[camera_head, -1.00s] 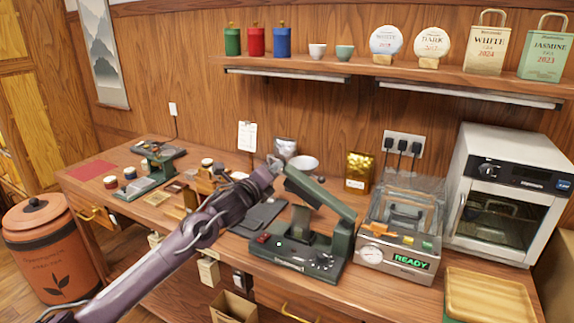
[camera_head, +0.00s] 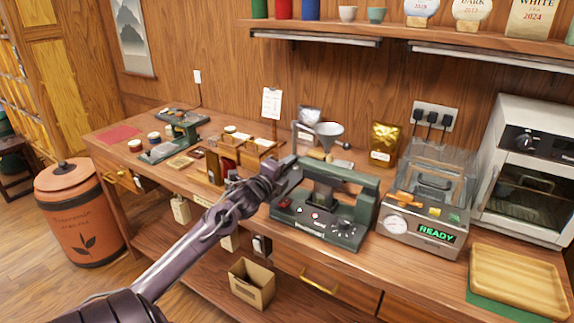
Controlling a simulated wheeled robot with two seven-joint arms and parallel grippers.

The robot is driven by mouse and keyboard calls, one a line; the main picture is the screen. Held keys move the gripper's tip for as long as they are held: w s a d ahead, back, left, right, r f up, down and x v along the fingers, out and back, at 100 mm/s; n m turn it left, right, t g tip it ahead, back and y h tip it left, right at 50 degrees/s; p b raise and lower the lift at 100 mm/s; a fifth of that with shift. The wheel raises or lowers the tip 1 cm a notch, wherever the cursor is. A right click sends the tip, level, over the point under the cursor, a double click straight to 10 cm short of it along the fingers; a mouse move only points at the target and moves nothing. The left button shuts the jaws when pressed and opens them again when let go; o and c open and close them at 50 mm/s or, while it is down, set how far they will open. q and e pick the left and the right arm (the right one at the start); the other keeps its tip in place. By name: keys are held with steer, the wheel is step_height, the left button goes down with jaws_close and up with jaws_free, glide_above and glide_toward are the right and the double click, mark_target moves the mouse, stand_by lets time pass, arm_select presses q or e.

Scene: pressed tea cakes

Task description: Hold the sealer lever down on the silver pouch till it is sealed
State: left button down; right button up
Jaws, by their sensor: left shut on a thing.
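The green sealer (camera_head: 343,231) stands on the bench at the centre, with a red switch and a small light on its front panel. Its lever (camera_head: 335,174) is lowered, close to level. My left gripper (camera_head: 283,167) is at the lever's left end, shut on it; the fingertips are small and partly hidden by the wrist. I cannot make out a pouch between the sealer's jaws. My right gripper is not in view.
A vacuum machine (camera_head: 408,227) reading READY stands right of the sealer, with a gold pouch (camera_head: 384,143) behind. A wooden tray (camera_head: 517,280) lies at front right. A cardboard box (camera_head: 252,285) sits below the bench.

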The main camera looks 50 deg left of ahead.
arm_select(q)
steer(key=shift+f, duration=0.3)
steer(key=c, duration=1.3)
jaws_free()
steer(key=shift+s+d, duration=0.15)
steer(key=shift+s, duration=0.45)
steer(key=b+v, duration=0.1)
steer(key=v, duration=0.5)
steer(key=shift+s, duration=0.3)
